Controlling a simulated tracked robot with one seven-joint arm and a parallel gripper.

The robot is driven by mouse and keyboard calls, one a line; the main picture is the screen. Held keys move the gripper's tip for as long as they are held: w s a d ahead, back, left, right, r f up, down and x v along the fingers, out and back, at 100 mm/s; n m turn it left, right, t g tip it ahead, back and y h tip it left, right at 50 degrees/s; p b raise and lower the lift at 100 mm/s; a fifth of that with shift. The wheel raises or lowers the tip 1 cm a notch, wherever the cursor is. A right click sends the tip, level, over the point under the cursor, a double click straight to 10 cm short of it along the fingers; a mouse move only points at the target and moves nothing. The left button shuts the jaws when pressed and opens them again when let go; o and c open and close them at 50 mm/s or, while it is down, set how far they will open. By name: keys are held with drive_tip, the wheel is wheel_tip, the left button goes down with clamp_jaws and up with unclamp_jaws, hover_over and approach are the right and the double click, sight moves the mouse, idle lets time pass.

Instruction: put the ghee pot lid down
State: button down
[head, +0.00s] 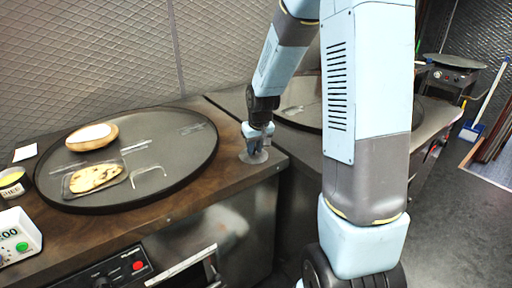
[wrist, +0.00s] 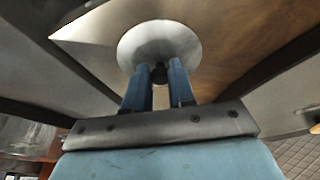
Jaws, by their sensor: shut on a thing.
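The ghee pot lid (wrist: 158,40) is a round, pale grey metal disc with a dark knob. In the wrist view my gripper (wrist: 159,75) is shut on the knob, its two blue fingers on either side. In the head view my gripper (head: 257,147) points down at the right front corner of the wooden counter, with the lid (head: 254,157) under it at the counter top. I cannot tell whether the lid touches the wood. The open ghee pot (head: 13,181), with a yellow top and a GHEE label, stands at the far left edge.
A large round black plate (head: 190,168) covers much of the counter (head: 232,188). It bears a wooden bowl with a white top (head: 92,134), a tray with flatbread (head: 95,178) and a wire piece. A white timer (head: 18,238) stands front left. A second counter lies right of the gap.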

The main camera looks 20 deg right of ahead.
drive_tip(key=c, duration=1)
unclamp_jaws()
drive_tip(key=shift+o, duration=0.2)
drive_tip(key=v, duration=1.1)
drive_tip(key=s+r+t, duration=0.1)
drive_tip(key=s+r, duration=0.5)
drive_tip(key=s, duration=0.6)
drive_tip(key=s+r+m+t, duration=0.1)
drive_tip(key=s+r, duration=0.5)
drive_tip(key=s, duration=0.6)
drive_tip(key=shift+s, duration=0.35)
drive_tip(key=shift+r, duration=0.1)
